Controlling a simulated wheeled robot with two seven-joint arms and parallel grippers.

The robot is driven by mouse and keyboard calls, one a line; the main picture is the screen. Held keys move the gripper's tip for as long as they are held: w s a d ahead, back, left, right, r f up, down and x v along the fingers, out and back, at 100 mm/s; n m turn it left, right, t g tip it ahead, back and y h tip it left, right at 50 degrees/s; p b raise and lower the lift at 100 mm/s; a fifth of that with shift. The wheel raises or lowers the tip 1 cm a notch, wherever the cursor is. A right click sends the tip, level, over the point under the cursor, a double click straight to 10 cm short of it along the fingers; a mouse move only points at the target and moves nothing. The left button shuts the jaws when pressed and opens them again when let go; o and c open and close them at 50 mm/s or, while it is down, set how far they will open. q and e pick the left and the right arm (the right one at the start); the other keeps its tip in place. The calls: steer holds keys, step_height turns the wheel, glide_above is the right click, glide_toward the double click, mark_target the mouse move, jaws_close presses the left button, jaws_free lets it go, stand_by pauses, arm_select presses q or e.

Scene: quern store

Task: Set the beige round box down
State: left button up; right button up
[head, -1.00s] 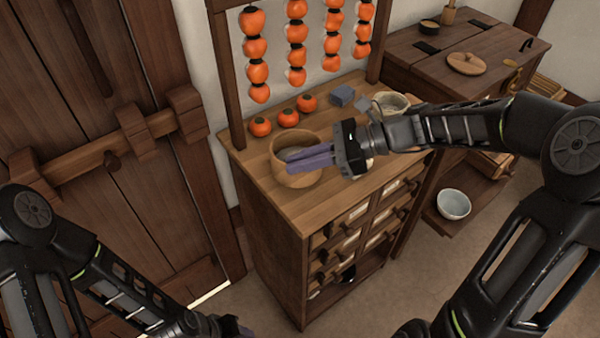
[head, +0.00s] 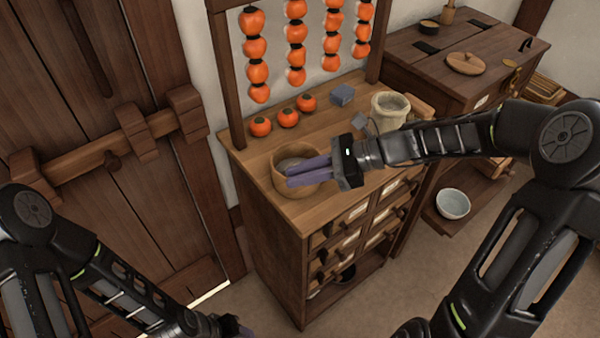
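The beige round box (head: 283,185) is an open, round, wooden-looking tub at the left part of the cabinet top. Something grey shows inside it. My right gripper (head: 305,172) reaches in from the right, its two purple fingers lying across the box's near right rim. It appears shut on the box's wall, and its fingers hide part of the rim. The box looks upright; whether its base touches the wood I cannot tell. My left gripper (head: 236,328) only just shows at the bottom edge, away from the box, and its fingers are unclear.
The wooden cabinet top (head: 250,150) has free room around the box. Behind are loose persimmons (head: 288,118), a blue-grey block (head: 342,95) and strings of hanging persimmons (head: 297,40). A pale pot (head: 390,112) stands behind my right arm. A white bowl (head: 453,204) sits lower right.

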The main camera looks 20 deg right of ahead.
steer(key=shift+o, duration=1.4)
steer(key=b+v, duration=0.1)
steer(key=v, duration=1.1)
stand_by(0.4)
